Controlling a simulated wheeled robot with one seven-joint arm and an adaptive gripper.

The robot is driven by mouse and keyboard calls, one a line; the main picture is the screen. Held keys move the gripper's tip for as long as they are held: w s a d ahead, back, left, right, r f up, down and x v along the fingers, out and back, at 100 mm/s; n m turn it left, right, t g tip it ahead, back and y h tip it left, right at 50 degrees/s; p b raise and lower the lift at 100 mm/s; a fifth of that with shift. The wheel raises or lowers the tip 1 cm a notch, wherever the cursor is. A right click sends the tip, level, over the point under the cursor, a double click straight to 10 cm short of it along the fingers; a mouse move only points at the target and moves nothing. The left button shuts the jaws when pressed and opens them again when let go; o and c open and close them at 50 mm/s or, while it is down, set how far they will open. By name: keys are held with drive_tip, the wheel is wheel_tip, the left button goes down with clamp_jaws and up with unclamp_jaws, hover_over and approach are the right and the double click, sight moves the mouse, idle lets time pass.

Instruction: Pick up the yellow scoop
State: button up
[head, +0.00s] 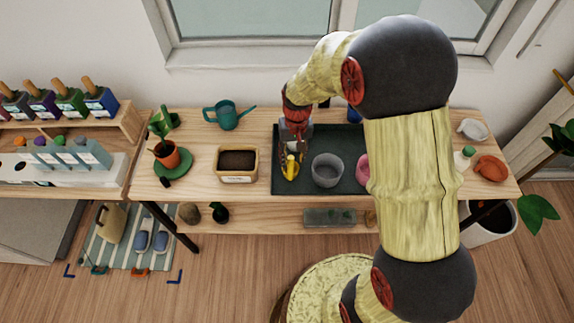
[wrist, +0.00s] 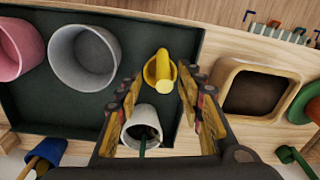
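The yellow scoop (head: 291,170) rests at the left end of the dark green tray (head: 344,184) on the wooden bench. It also shows in the wrist view (wrist: 159,72), near the tray's edge. My gripper (wrist: 160,82) is open, with one finger on each side of the view and the scoop in the gap around and just beyond the fingertips. In the head view my gripper (head: 293,143) is above and behind the scoop and hides part of it. I cannot tell whether the fingers touch it.
A grey pot (wrist: 84,57) and a pink pot (wrist: 20,48) stand on the tray. A small pale pot (wrist: 142,126) with something green in it shows between my fingers. A wooden planter (wrist: 258,90) of soil stands beside the tray.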

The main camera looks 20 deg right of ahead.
sight(291, 167)
drive_tip(key=f, duration=0.2)
drive_tip(key=f+b, duration=0.1)
drive_tip(key=f, duration=0.3)
drive_tip(key=shift+w+a+f+b, duration=0.1)
drive_tip(key=shift+a+b, duration=0.25)
drive_tip(key=shift+c, duration=1.2)
drive_tip(key=c, duration=0.7)
clamp_jaws()
